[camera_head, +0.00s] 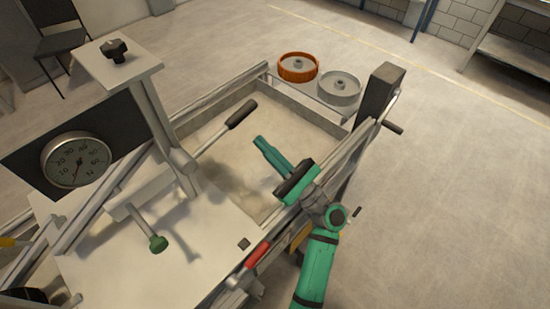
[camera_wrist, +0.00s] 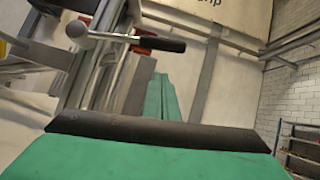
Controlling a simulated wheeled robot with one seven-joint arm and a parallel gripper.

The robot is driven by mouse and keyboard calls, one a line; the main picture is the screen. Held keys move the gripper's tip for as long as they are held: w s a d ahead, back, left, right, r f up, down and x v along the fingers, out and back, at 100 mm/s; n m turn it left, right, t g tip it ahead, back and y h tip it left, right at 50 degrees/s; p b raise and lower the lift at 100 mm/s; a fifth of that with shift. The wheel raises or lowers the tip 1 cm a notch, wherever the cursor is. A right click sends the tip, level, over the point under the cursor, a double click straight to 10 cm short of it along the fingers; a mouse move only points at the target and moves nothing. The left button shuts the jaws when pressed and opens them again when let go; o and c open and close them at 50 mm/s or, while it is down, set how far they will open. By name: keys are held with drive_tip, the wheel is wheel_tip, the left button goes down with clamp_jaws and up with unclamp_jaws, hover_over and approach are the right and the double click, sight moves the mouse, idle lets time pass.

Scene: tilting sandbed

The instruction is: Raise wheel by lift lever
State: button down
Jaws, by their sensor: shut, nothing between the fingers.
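A lever with a black grip (camera_head: 241,114) and a bare metal rod slants up and right from the column clamp over the sandbed (camera_head: 222,140); it looks like the lift lever. In the wrist view its dark grip (camera_wrist: 160,44) lies beyond my fingers. My green gripper (camera_head: 262,145) is shut and empty above the sand, below and right of the grip, apart from it in the head view. My shut fingers also show in the wrist view (camera_wrist: 160,97). No wheel under the column is visible.
A round dial (camera_head: 76,159) stands at left. A green-knobbed handle (camera_head: 158,243) and a red-gripped lever (camera_head: 257,255) are at the near side. A black knob (camera_head: 115,50) tops the column. Metal rails border the bed; floor at right is clear.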

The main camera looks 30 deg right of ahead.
drive_tip(key=shift+w+a+r, duration=0.25)
drive_tip(key=shift+w+r, duration=0.1)
drive_tip(key=shift+r, duration=0.5)
drive_tip(key=shift+w+a+r, duration=0.3)
drive_tip(key=shift+r, duration=0.55)
drive_tip(key=shift+w+a+r, duration=0.25)
drive_tip(key=shift+w+r, duration=0.1)
drive_tip(key=shift+r, duration=0.5)
drive_tip(key=shift+r, duration=0.15)
